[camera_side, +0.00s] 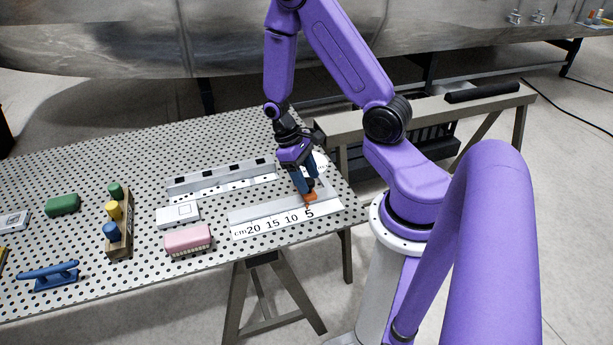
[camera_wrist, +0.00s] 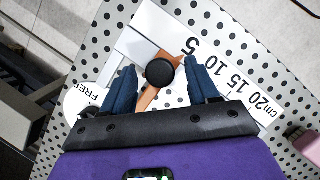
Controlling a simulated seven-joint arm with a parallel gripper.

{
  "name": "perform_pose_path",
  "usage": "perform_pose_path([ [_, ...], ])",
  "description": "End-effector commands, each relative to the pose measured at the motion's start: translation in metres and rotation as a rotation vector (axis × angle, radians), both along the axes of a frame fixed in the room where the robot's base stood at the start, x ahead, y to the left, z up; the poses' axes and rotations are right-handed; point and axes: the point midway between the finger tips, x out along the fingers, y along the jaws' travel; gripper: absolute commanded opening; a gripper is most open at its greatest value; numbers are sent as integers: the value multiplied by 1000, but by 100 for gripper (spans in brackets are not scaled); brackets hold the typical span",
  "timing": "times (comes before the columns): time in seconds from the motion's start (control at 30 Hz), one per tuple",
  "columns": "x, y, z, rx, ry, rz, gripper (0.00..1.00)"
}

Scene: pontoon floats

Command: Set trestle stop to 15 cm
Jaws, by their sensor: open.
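The trestle stop is an orange slider (camera_side: 311,198) with a black round knob (camera_wrist: 160,72), seen from above in the wrist view. It sits on a pale rail beside a white scale strip (camera_side: 240,234) marked cm 20, 15, 10, 5. Its orange pointer tip (camera_wrist: 180,58) lies close to the 5 mark, at the right end of the scale in the side view. My gripper (camera_side: 306,187) is open and low over the stop. In the wrist view its two blue fingers (camera_wrist: 160,65) stand either side of the knob, with gaps visible.
A round white tag reading FREE (camera_wrist: 84,100) lies beside the rail. A notched metal bar (camera_side: 220,180), white box (camera_side: 165,217), pink block (camera_side: 188,241), peg block (camera_side: 119,247), green block (camera_side: 62,205) and blue cleat (camera_side: 50,276) lie left on the perforated table (camera_side: 150,155).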

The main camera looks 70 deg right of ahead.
Motion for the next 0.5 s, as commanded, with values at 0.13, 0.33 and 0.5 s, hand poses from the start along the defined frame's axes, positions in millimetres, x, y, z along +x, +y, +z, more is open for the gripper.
perform_pose_path([
  [0.13, -1, 0, -1, 0, 0, 0, 60],
  [0.33, -1, 0, -1, 0, 0, 0, 47],
  [0.5, -1, 0, -1, 0, 0, 0, 0],
])
